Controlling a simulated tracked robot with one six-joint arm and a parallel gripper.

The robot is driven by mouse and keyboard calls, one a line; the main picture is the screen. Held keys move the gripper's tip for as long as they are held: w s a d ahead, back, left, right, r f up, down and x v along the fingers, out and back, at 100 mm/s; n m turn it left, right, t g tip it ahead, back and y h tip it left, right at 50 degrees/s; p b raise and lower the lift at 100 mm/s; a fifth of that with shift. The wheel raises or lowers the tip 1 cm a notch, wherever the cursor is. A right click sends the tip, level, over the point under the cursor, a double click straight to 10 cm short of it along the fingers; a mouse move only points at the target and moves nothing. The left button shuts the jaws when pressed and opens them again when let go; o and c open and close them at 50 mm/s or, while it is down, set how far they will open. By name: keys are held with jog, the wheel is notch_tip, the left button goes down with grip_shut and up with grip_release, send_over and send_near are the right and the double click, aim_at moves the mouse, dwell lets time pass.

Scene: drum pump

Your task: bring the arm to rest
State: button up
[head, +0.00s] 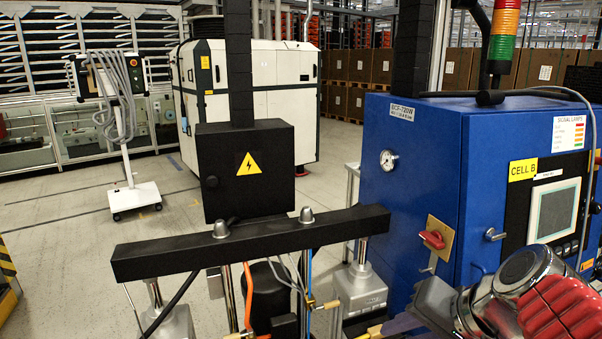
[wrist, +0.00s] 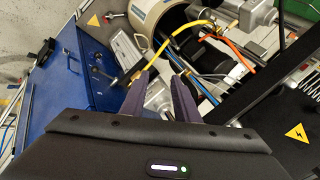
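My arm comes into the head view at the lower right, with silver and red joints. Part of my gripper shows beside it as a purplish finger (head: 402,324) at the bottom edge. In the wrist view my gripper (wrist: 160,74) has two purple fingers apart with a gap between them. Nothing is seen held in the gap. Beyond the tips lie a yellow hose (wrist: 190,27) and a cream drum-like cylinder (wrist: 146,12). I cannot tell how far the tips are from them.
A blue cabinet (head: 415,185) with a red switch (head: 434,239) stands right, close to my arm. A black crossbeam (head: 250,243) spans the lower middle, with a black warning box (head: 247,175) behind it. A wheeled stand (head: 133,197) is at the left on open floor.

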jog(key=s+a+f+n+h, duration=0.1)
jog(key=s+f+n+h, duration=0.2)
jog(key=s, duration=0.4)
jog(key=f+n, duration=0.1)
jog(key=n, duration=0.1)
jog(key=shift+s+a+f+n+g+h, duration=0.2)
jog(key=shift+s+f+n+g+h, duration=0.1)
jog(key=shift+s+n+h, duration=0.1)
dwell(0.8)
jog(key=shift+c, duration=0.4)
